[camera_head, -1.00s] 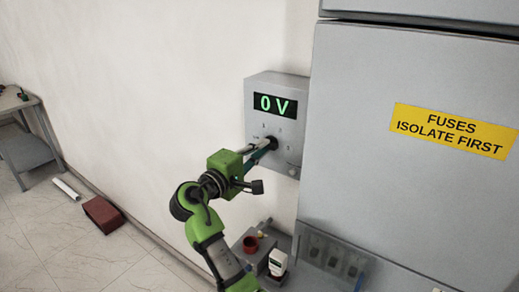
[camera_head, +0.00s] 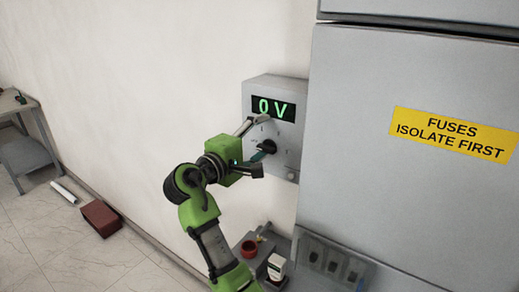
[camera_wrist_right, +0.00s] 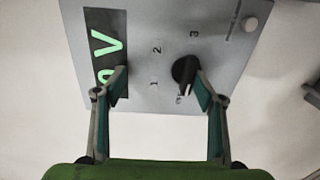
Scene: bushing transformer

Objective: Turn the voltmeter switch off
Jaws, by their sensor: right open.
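The voltmeter (camera_head: 290,150) is a grey box on the wall, and its green display (camera_head: 273,108) reads 0 V. Its black rotary switch (camera_head: 269,147) also shows in the right wrist view (camera_wrist_right: 184,70), among the marks 1, 2 and 3. There its narrow end points down towards a small label too tiny to read surely. My right gripper (camera_head: 259,138) is open in front of the panel. In the wrist view its fingers (camera_wrist_right: 160,78) are wide apart; the switch is beside the right finger, and the left finger overlaps the display. My left gripper is out of view.
A large grey cabinet (camera_head: 400,210) with a yellow fuse warning label (camera_head: 452,135) stands close on the right. A red block (camera_head: 101,218) lies on the floor at left.

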